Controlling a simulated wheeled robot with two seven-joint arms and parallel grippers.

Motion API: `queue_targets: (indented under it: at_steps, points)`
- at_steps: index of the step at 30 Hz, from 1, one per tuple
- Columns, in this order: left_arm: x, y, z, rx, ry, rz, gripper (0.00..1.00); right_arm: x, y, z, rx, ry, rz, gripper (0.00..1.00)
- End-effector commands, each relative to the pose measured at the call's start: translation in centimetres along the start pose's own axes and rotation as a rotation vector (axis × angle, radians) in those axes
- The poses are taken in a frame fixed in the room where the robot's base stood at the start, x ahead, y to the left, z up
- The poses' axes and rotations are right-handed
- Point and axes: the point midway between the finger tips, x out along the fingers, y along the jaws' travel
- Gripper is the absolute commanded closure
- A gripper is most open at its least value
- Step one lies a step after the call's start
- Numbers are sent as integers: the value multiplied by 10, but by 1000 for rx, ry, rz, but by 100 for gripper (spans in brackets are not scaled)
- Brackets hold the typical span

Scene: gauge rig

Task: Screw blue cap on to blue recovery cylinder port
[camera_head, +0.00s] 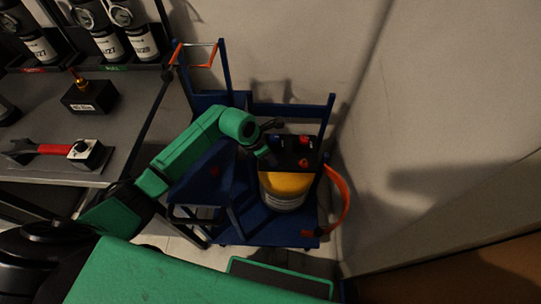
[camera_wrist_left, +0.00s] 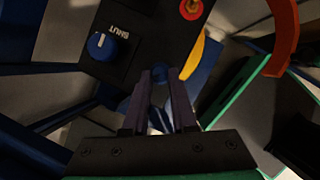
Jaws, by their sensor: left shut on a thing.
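The recovery cylinder (camera_head: 285,190) has a yellow top and grey body and stands on a blue cart. A black panel (camera_head: 291,152) sits over it, with red parts and a blue knob. In the left wrist view, a larger blue knob (camera_wrist_left: 101,46) with white lettering is on the panel, left of my fingers. My left gripper (camera_head: 268,155) reaches down to the panel's front left.
A red fitting (camera_wrist_left: 191,8) is on the panel. An orange strap (camera_head: 340,200) curves along the cart's right side. The blue cart frame (camera_head: 290,109) rises behind. A wall is close on the right.

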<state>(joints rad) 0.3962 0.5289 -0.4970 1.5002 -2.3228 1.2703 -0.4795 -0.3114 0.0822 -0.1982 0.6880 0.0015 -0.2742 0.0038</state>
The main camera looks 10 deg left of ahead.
Motion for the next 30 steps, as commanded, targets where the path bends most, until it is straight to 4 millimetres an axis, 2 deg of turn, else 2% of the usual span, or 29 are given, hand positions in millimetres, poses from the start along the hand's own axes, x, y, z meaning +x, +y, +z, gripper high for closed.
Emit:
queue_targets:
  at_steps: [11,12,14,15,25,30]
  points:
    - [3,0,-2,155,2,-66,100,22,0,2,0,0,0,28]
    - [1,0,-1,166,1,-70,71,21,0,2,0,0,0,28]
    - [-1,0,0,164,1,-69,48,19,0,2,0,0,0,28]
    - [-1,1,0,164,0,-68,40,19,0,2,0,0,0,28]
    - [-6,4,2,162,0,-61,40,16,0,2,0,0,0,28]
    - [-34,13,8,160,1,-56,40,-4,0,0,0,0,0,28]
